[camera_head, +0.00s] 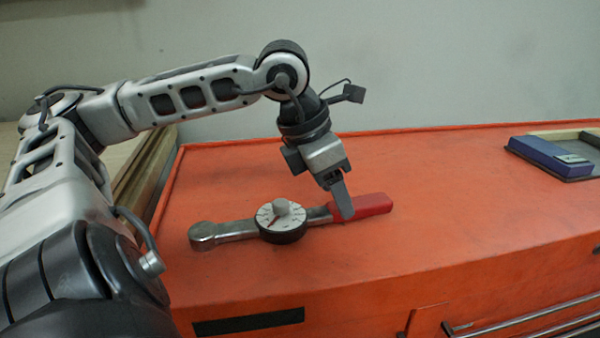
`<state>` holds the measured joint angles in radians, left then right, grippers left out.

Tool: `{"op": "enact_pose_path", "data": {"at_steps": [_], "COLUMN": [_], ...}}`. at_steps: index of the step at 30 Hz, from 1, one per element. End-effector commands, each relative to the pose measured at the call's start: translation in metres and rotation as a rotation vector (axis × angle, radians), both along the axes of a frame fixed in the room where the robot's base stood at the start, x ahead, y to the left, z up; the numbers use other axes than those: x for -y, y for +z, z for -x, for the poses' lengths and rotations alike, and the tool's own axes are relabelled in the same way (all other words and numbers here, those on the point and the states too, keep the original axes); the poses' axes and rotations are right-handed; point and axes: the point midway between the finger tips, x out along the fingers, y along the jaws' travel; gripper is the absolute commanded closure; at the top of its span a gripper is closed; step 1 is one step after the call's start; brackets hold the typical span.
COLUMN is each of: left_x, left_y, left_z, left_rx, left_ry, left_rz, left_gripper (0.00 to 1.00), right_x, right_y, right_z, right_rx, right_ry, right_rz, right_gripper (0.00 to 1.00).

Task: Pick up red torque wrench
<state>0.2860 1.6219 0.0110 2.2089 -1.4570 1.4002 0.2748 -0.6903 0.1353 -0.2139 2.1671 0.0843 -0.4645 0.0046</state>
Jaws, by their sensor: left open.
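The torque wrench (362,206) lies flat on the orange cabinet top. Its red handle points right, its round white dial sits in the middle, and its metal head is at the left. My left gripper (343,203) comes down from above at the near end of the red handle, beside the dial. Its fingers point down and overlap the handle in the picture. The gripper is open. One finger hides part of the handle, and I cannot tell whether the fingers touch it. My right gripper is not in view.
The orange cabinet top (450,190) is mostly clear around the wrench. A blue item (548,154) lies in a dark tray at the back right. Wooden boards (150,170) stand at the left edge. Metal drawer handles (530,318) show on the front.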

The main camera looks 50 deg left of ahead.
Motion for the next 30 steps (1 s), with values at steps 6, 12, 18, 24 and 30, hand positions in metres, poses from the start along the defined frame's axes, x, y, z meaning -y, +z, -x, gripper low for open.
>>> {"op": "enact_pose_path", "data": {"at_steps": [6, 12, 18, 24, 30], "left_x": [0.004, 0.004, 0.004, 0.003, 0.003], "left_y": [-0.018, -0.024, -0.024, -0.022, -0.021], "left_z": [-0.009, -0.01, -0.01, -0.011, -0.011], "left_rx": [-0.001, 0.001, 0.0, 0.005, 0.006], "left_ry": [-0.001, 0.0, 0.0, 0.0, 0.0], "left_rz": [0.004, 0.0, 0.0, 0.0, -0.001], "left_gripper": [0.41, 0.41, 0.72, 1.0, 1.0], "right_x": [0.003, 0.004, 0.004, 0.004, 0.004], "right_y": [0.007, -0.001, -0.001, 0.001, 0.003], "right_z": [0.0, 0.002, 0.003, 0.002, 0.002], "right_rx": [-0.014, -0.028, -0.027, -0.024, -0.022], "right_ry": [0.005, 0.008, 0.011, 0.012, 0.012], "right_rz": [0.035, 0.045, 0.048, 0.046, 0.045], "right_gripper": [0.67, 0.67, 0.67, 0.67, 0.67]}}
